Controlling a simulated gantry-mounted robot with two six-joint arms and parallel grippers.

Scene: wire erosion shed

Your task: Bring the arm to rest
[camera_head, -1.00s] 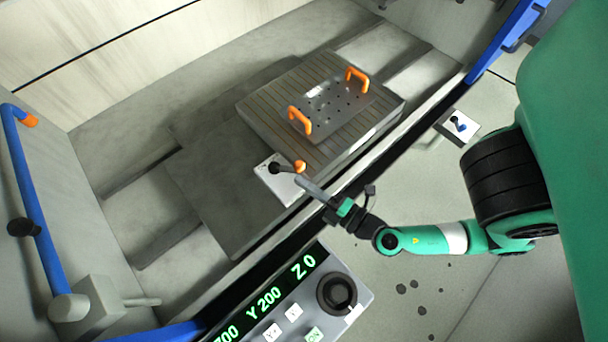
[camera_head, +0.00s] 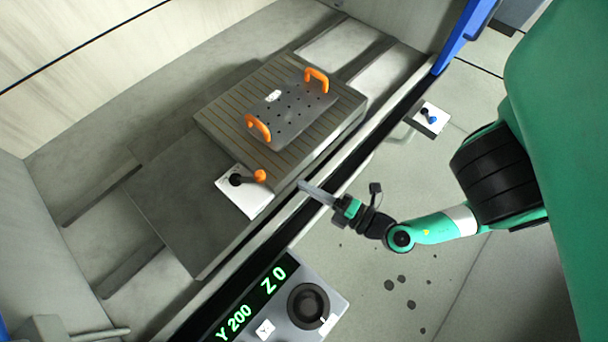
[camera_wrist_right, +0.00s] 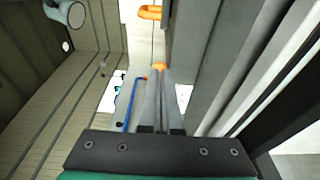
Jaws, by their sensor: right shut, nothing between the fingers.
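My right gripper (camera_head: 303,185) is shut with nothing between its fingers. It hangs over the front edge of the machine bed, to the right of a lever with an orange knob (camera_head: 260,176) and apart from it. The lever sits on a white plate (camera_head: 243,200). In the right wrist view my closed fingers (camera_wrist_right: 160,102) point forward, and an orange knob (camera_wrist_right: 159,66) shows beyond their tips. My right arm reaches in from the right. My left gripper is in neither view.
A perforated plate (camera_head: 290,117) with two orange handles lies on the slatted block (camera_head: 222,122). A control panel with a green display (camera_head: 252,300) and black dial (camera_head: 309,306) stands at the front. A small switch plate (camera_head: 431,117) is at right.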

